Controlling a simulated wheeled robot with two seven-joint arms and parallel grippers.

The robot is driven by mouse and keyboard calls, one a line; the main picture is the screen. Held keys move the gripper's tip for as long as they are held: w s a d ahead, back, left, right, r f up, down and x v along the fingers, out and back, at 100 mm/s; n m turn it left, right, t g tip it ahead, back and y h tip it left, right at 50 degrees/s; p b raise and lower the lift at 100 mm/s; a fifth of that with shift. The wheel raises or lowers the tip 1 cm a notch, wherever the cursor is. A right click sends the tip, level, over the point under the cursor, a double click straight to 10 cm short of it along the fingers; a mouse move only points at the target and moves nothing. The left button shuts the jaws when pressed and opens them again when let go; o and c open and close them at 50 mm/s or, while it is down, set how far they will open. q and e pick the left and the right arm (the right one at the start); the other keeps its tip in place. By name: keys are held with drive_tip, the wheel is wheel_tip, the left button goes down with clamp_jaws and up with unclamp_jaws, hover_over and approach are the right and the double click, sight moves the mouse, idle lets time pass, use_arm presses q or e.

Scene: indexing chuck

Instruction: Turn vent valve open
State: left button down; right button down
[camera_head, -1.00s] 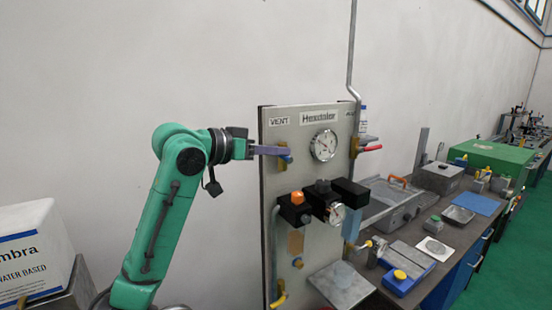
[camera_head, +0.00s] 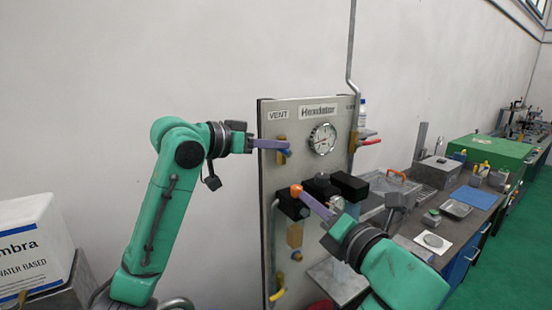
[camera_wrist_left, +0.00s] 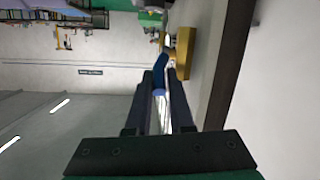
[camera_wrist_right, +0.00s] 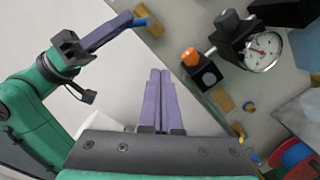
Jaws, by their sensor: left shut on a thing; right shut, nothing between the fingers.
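The vent valve is a brass body (camera_head: 281,160) with a blue lever (camera_head: 287,153), on the panel below the VENT label (camera_head: 278,115). My left gripper (camera_head: 282,147) comes in from the left, shut on the blue lever. In the left wrist view the lever (camera_wrist_left: 160,66) shows between the fingers, beside the brass body (camera_wrist_left: 183,55). In the right wrist view the lever (camera_wrist_right: 141,22) shows at the left fingertips. My right gripper (camera_wrist_right: 160,74) is shut and empty, in front of the panel. Its tips look close to the orange knob (camera_wrist_right: 190,57) but apart from it.
The grey panel (camera_head: 306,175) carries a round gauge (camera_head: 322,139), a red-handled valve (camera_head: 369,142) on its right edge and black regulator blocks with a second gauge (camera_wrist_right: 263,52). A workbench with tools stands to the right. A white box (camera_head: 32,250) stands at the left.

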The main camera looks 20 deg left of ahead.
use_arm(q)
drive_tip(key=shift+d+f, duration=0.1)
drive_tip(key=shift+f, duration=0.1)
use_arm(e)
drive_tip(key=s+a+r+n+g+y, duration=0.1)
drive_tip(key=s+a+r+n, duration=0.1)
drive_tip(key=s+r+n, duration=0.15)
drive_tip(key=w+a+r, duration=0.3)
drive_tip(key=w+a, duration=0.3)
drive_tip(key=w, duration=0.2)
drive_tip(key=shift+a, duration=0.2)
drive_tip(key=shift+r, duration=0.1)
